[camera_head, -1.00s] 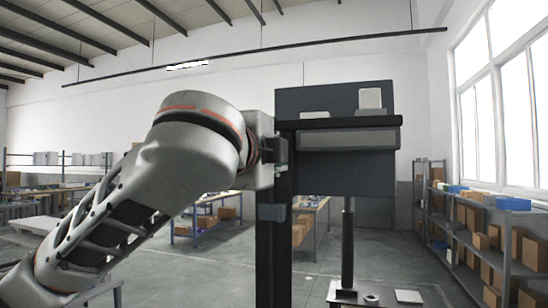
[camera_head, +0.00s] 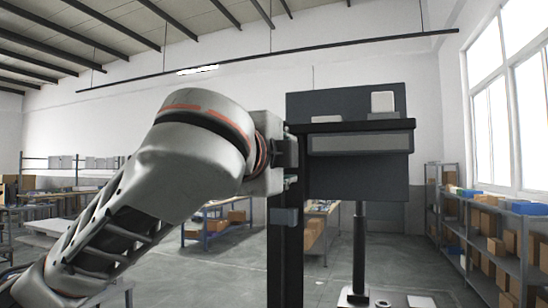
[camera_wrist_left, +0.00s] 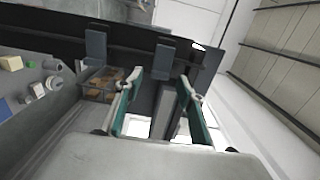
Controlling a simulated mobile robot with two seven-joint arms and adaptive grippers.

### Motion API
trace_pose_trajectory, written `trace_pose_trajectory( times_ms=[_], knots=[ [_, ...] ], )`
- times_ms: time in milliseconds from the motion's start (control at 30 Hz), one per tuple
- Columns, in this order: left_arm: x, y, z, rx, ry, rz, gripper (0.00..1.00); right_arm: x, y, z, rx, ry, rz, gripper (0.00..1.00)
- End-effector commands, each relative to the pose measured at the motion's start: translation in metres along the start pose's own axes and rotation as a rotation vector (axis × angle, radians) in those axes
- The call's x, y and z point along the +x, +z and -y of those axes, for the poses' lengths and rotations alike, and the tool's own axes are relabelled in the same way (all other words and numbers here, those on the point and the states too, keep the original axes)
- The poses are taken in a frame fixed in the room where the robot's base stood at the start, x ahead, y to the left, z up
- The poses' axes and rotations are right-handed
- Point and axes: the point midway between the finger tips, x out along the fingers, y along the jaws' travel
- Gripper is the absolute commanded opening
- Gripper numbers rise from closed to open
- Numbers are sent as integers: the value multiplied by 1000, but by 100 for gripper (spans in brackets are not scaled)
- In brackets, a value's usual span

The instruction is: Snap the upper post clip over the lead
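A dark upright post (camera_head: 286,262) stands in the middle of the head view. A grey clip (camera_head: 284,217) sits on its lower part. My left gripper (camera_head: 291,168) is beside the post, higher than that clip, mostly hidden by my wrist. In the left wrist view, the post (camera_wrist_left: 60,35) crosses the top as a dark bar bearing two grey clips, a left one (camera_wrist_left: 95,45) and a right one (camera_wrist_left: 163,58). My left gripper (camera_wrist_left: 158,88) is open there, its teal-padded fingers apart, near the right clip. I cannot make out the lead. My right gripper is not in view.
A dark panel with a ledge (camera_head: 360,127) adjoins the post, with small pale items on top. A thin dark column (camera_head: 359,250) rises from a table at the bottom. Shelves with boxes (camera_head: 480,225) stand at right, workbenches (camera_head: 215,225) behind. A worktop with small parts (camera_wrist_left: 35,85) shows at left in the wrist view.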

Motion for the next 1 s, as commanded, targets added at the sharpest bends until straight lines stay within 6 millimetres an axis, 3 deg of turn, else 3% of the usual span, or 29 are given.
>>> trace_pose_trajectory(
  times_ms=[300,500,1000],
  knots=[
    [-66,0,1,4,-5,-2,39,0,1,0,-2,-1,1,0],
    [-90,0,1,3,-2,0,39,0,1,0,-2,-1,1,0],
    [-97,0,0,1,-1,1,39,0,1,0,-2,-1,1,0]
  ],
)
